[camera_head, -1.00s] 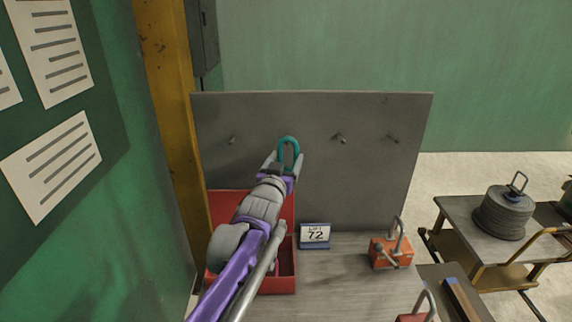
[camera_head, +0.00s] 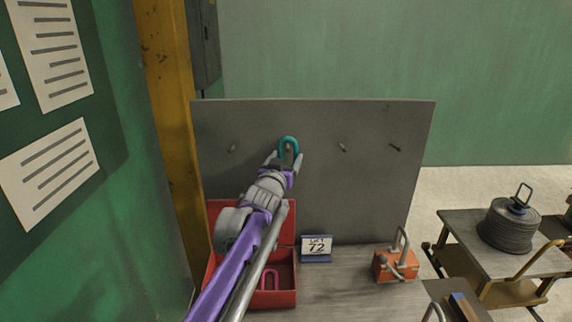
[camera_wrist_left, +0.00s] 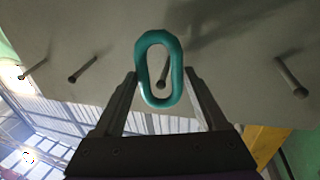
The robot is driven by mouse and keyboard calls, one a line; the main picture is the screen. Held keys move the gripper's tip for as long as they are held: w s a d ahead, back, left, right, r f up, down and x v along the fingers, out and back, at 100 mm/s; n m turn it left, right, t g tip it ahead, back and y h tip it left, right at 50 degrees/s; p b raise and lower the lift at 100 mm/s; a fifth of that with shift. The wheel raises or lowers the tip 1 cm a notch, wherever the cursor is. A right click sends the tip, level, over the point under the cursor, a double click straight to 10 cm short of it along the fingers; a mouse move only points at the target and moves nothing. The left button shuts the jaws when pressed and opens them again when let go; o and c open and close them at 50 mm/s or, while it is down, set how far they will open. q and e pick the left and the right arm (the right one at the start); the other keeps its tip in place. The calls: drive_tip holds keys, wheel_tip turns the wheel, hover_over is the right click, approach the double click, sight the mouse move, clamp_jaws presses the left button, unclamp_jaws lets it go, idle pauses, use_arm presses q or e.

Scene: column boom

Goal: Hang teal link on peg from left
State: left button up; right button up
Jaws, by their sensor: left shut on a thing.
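The teal link (camera_head: 289,139) is upright in front of the grey board, at the second peg from left in the head view. My left gripper (camera_head: 286,158) is shut on its lower end. In the left wrist view the link (camera_wrist_left: 142,65) stands between my finger tips (camera_wrist_left: 160,85), and that peg (camera_wrist_left: 162,74) shows through its opening. I cannot tell whether the peg passes through the link or only lies behind it. The other pegs are bare: one to the left (camera_head: 232,148) and two to the right (camera_head: 342,147) (camera_head: 394,148). My right gripper is out of view.
An open red box (camera_head: 270,299) with a pink link (camera_head: 269,280) inside sits under my left arm. A yellow column (camera_head: 165,110) is close on the left.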

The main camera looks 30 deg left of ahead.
use_arm(q)
drive_tip(key=shift+w+a+f+b, duration=0.25)
drive_tip(key=shift+w+a, duration=0.1)
drive_tip(key=shift+w, duration=0.2)
drive_tip(key=shift+w+a+f+b, duration=0.1)
drive_tip(key=shift+w+a+b, duration=0.1)
drive_tip(key=shift+w+a, duration=0.25)
drive_tip(key=shift+w+a+f, duration=0.15)
drive_tip(key=shift+w+f, duration=0.2)
drive_tip(key=shift+w, duration=0.15)
drive_tip(key=o, duration=1.5)
